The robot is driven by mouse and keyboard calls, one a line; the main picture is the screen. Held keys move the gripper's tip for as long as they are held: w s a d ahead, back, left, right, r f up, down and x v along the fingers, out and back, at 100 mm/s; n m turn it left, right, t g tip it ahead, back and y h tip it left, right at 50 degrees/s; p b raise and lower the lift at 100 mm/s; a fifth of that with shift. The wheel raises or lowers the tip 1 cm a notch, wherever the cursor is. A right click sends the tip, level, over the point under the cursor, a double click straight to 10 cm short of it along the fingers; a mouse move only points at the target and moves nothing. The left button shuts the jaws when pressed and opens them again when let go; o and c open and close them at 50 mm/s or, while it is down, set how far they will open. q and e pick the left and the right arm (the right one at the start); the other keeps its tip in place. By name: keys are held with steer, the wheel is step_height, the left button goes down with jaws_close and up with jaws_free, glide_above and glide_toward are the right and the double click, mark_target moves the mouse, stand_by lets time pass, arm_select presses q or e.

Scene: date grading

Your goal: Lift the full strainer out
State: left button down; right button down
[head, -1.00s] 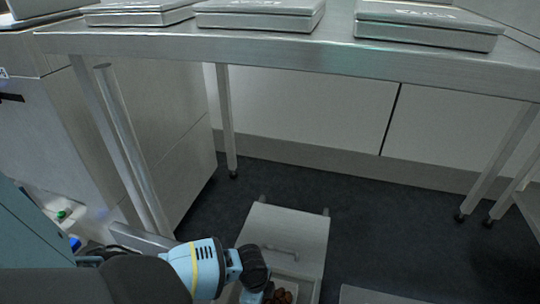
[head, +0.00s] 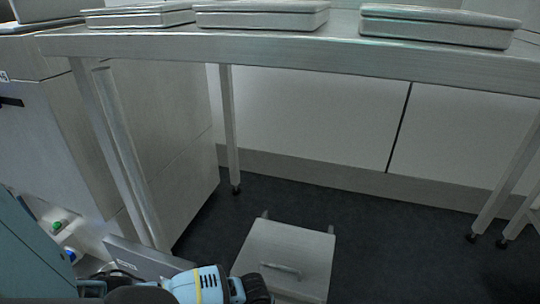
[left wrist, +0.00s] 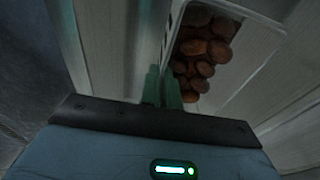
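The strainer (left wrist: 233,6) shows in the left wrist view as a pale, straight-walled container with dark slots in one side. Several brown dates (left wrist: 195,65) lie inside it. My left gripper (left wrist: 162,88) is at its slotted wall, with its two green fingers close together, apparently closed on that wall. The fingertips' exact contact is dark and hard to see. In the head view my left arm comes in at the bottom; its gripper, the strainer and the dates are below the picture edge. My right gripper is in neither view.
A pale grey box with a bar handle (head: 288,250) stands on the dark floor. A steel table (head: 300,55) with several flat metal cases (head: 262,17) spans above it. A grey cabinet (head: 130,140) stands left.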

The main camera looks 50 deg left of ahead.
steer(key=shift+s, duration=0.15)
